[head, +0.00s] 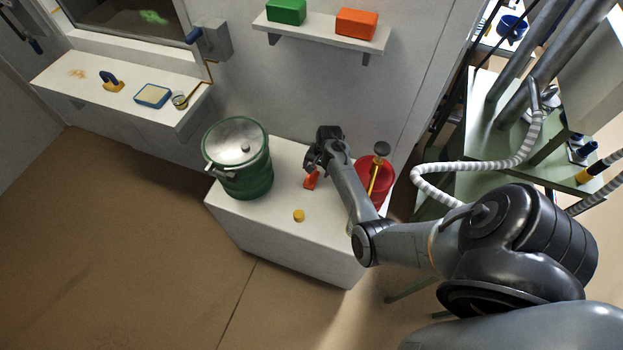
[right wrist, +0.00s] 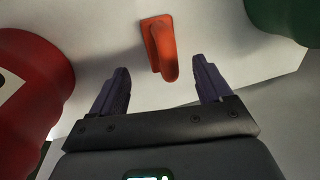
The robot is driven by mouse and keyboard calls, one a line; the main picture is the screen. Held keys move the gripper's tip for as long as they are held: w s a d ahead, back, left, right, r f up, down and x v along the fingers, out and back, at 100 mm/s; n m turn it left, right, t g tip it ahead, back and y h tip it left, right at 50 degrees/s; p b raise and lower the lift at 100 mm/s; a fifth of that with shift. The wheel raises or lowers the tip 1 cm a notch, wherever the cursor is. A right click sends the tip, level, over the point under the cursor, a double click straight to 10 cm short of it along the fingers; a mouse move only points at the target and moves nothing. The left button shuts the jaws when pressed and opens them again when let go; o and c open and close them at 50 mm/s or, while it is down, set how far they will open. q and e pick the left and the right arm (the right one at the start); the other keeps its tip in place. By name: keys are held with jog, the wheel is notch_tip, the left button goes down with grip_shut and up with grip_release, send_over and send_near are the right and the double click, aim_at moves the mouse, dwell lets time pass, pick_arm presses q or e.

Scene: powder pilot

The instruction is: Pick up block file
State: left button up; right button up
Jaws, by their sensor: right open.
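A small orange-red tool with a raised grip (head: 311,180), which looks like the block file, lies on the white bench (head: 270,232). In the right wrist view this tool (right wrist: 159,48) lies just beyond my fingertips, roughly centred between them and apart from both. My right gripper (head: 314,168) is over the bench beside the tool and hides part of it in the head view. In the right wrist view the gripper (right wrist: 161,78) is open with nothing between its fingers. My left gripper is not in view.
A green lidded drum (head: 240,172) stands left of the tool, and a red bucket (head: 384,178) stands right. A small yellow piece (head: 299,215) lies nearer the bench's front. Green (head: 286,11) and orange (head: 357,23) boxes sit on the wall shelf above.

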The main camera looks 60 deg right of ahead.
jog(key=shift+w+d+f+b, duration=0.1)
jog(key=shift+w+f+b, duration=0.15)
jog(key=shift+f, duration=0.7)
jog(key=shift+w+f+b, duration=0.2)
jog(key=shift+f+b, duration=0.05)
jog(key=shift+f, duration=0.65)
jog(key=shift+w+d+f+b, duration=0.1)
jog(key=shift+w+f+b, duration=0.15)
jog(key=shift+f, duration=0.7)
jog(key=c, duration=1.3)
